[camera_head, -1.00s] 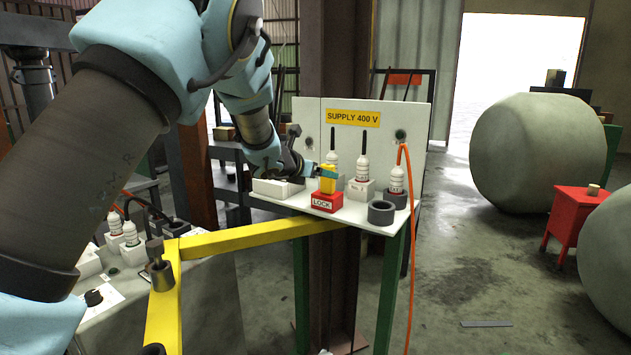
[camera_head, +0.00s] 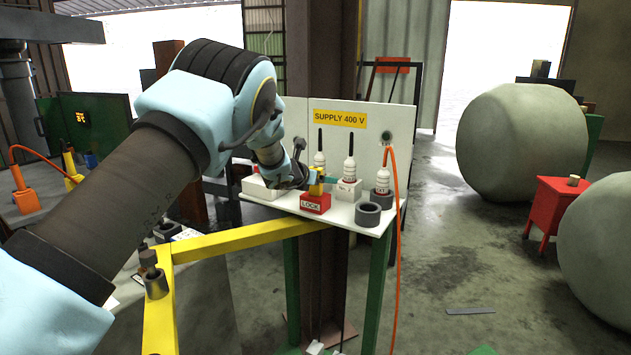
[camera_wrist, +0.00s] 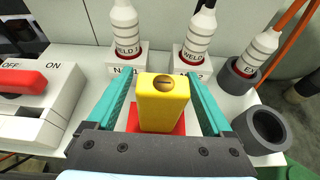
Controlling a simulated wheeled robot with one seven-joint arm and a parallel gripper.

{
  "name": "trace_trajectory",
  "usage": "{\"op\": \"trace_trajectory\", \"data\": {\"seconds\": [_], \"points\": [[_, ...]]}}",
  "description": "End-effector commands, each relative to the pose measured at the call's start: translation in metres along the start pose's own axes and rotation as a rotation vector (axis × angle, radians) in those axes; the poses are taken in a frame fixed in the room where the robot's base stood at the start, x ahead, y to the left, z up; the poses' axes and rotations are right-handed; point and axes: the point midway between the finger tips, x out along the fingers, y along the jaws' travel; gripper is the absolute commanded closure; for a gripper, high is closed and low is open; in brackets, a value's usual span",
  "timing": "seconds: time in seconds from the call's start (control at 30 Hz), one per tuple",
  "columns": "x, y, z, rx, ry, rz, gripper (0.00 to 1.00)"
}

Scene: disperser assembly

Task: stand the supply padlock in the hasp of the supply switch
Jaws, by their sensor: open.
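The supply padlock (camera_wrist: 162,108) is a yellow block with a slotted brass disc on top. It stands upright in the red LOCK holder (camera_head: 314,203) and also shows in the head view (camera_head: 316,189). My gripper (camera_wrist: 160,84) is open, with one teal finger on each side of the padlock. A narrow gap shows beside the padlock, so it is not gripped. In the head view my gripper (camera_head: 322,180) is low over the holder. The supply switch (camera_wrist: 45,105) is a white box with a red handle by the OFF mark, left of the gripper. I cannot make out its hasp clearly.
White plugs stand behind in sockets, including one marked WELD 1 (camera_wrist: 124,25). A grey ring (camera_wrist: 267,130) lies at the right; an orange cable (camera_head: 392,230) hangs past the shelf's right edge. A yellow rail (camera_head: 235,239) runs in front of the shelf.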

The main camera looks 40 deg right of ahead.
Motion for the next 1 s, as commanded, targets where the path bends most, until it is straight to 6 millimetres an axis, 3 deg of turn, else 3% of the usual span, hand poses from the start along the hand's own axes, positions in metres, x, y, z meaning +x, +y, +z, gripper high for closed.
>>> {"op": "trace_trajectory", "data": {"seconds": [0.1, 0.87, 1.0], "points": [[-0.0001, -0.0001, -0.0005, 0.0, 0.0, 0.0, 0.15], [-0.0003, -0.0002, -0.0003, 0.0, 0.0, 0.0, 1.0], [-0.0004, -0.0002, 0.0004, 0.0, -0.001, 0.0, 1.0]]}}
